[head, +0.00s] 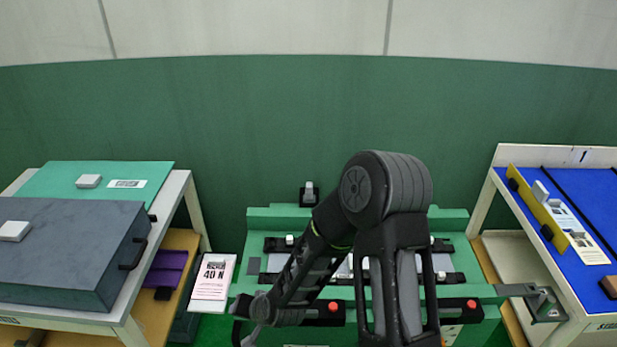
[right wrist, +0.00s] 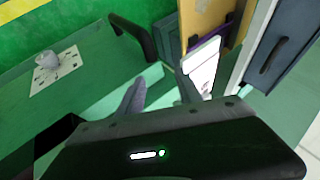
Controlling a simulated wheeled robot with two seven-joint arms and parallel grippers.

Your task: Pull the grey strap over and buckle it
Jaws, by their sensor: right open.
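The green fixture (head: 460,222) stands in the middle of the head view, with black bars (head: 275,244) and small light blocks (head: 290,240) on it. My right arm crosses in front and hides much of its middle. I cannot make out the grey strap or its buckle for certain. My right gripper (head: 249,338) is at the fixture's front left corner, pointing down. In the right wrist view my right gripper (right wrist: 160,90) has its fingers apart with nothing between them. A grey knob on a white marked plate (right wrist: 68,68) lies to the left of them. My left gripper is out of view.
A white card reading 40 N (head: 212,280) stands at the fixture's left. A black handle (right wrist: 135,38) rises near my right fingers. Red buttons (head: 333,307) sit on the fixture's front. A table with a grey case (head: 70,250) is left; a blue-topped table (head: 585,205) is right.

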